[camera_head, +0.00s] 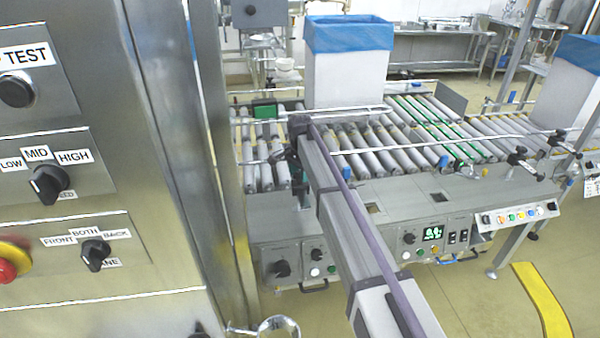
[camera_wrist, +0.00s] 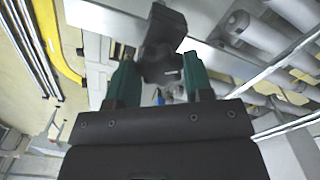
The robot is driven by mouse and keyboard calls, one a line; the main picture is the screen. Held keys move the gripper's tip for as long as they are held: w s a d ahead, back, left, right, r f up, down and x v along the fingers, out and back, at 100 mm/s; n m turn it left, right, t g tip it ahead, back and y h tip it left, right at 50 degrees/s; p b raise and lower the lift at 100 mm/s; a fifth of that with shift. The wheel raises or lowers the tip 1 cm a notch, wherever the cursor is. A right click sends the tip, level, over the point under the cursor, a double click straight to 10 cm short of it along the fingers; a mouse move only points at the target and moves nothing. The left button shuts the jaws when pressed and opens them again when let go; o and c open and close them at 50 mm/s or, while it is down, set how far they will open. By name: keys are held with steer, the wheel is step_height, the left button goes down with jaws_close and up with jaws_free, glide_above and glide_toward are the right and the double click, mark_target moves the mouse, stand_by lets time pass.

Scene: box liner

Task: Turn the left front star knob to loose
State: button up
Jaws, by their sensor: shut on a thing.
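A dark star knob (camera_wrist: 163,48) shows in the wrist view between the two green fingers of my gripper (camera_wrist: 160,74). The fingers are shut on the knob, one on each side. A dark block joins the knob at its upper right, near a flat metal bar. In the head view my gripper (camera_head: 291,158) is at the front left of the roller conveyor (camera_head: 270,150). My arm and gripper hide the knob there, so its turn angle cannot be told.
A tall box (camera_head: 345,75) with a blue liner (camera_head: 348,36) stands on the rollers behind my arm. A metal guide rail (camera_head: 440,143) runs along the conveyor's front. Control panels (camera_head: 432,238) sit below. A steel cabinet (camera_head: 165,120) fills the left side.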

steer(key=n, duration=1.2)
steer(key=shift+n, duration=0.4)
steer(key=n, duration=1.3)
steer(key=shift+n, duration=0.3)
steer(key=o, duration=0.9)
